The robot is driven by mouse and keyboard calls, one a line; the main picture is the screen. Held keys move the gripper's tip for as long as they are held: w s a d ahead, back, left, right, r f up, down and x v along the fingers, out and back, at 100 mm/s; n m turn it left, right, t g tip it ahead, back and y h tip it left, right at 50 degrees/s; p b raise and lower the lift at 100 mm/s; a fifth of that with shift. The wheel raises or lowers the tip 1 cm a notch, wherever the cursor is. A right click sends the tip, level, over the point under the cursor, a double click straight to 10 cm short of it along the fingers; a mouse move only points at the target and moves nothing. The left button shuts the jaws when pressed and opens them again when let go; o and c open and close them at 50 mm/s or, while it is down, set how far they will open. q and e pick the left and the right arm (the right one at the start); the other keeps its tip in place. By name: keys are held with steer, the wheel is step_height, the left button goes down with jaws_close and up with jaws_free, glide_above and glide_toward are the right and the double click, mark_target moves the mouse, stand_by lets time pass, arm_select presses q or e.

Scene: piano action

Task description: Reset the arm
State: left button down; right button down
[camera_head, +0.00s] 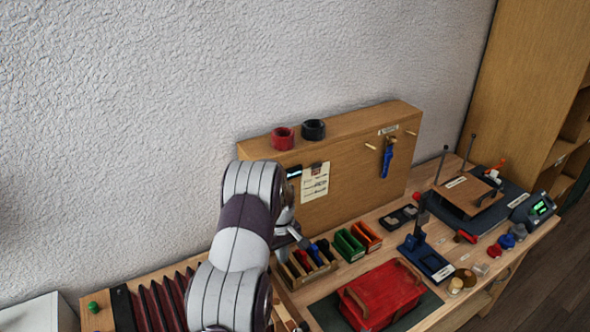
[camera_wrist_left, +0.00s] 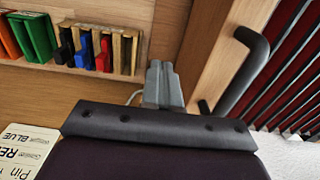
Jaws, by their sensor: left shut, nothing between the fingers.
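My left arm reaches in from the bottom of the head view, and its gripper (camera_head: 296,238) is partly hidden behind the white and purple arm links. In the left wrist view the grey fingers (camera_wrist_left: 163,84) are together with nothing between them. They hang in front of the wooden bench, beside a wooden rack of coloured pieces (camera_wrist_left: 100,50). The rack also shows in the head view (camera_head: 306,264), just below the gripper. My right gripper is in neither view.
A wooden back panel (camera_head: 350,180) stands close behind the gripper, with a paper card (camera_head: 315,182) on it. Green (camera_head: 348,245) and orange (camera_head: 367,237) bins, a red box (camera_head: 382,295) and a blue stand (camera_head: 425,258) lie to the right. Dark red bellows (camera_head: 155,305) are at left.

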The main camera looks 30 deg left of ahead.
arm_select(q)
step_height(320, 180, up, 3)
steer(key=shift+f+p, duration=0.1)
steer(key=shift+p, duration=0.6)
steer(key=s+d+r+m+t+b, duration=0.1)
steer(key=s+d+m+b, duration=0.8)
steer(key=s+d, duration=1)
steer(key=d+m, duration=0.2)
steer(key=m, duration=0.1)
steer(key=shift+s+r+m+b, duration=0.3)
steer(key=shift+s+r+m, duration=0.05)
steer(key=shift+r+m, duration=0.05)
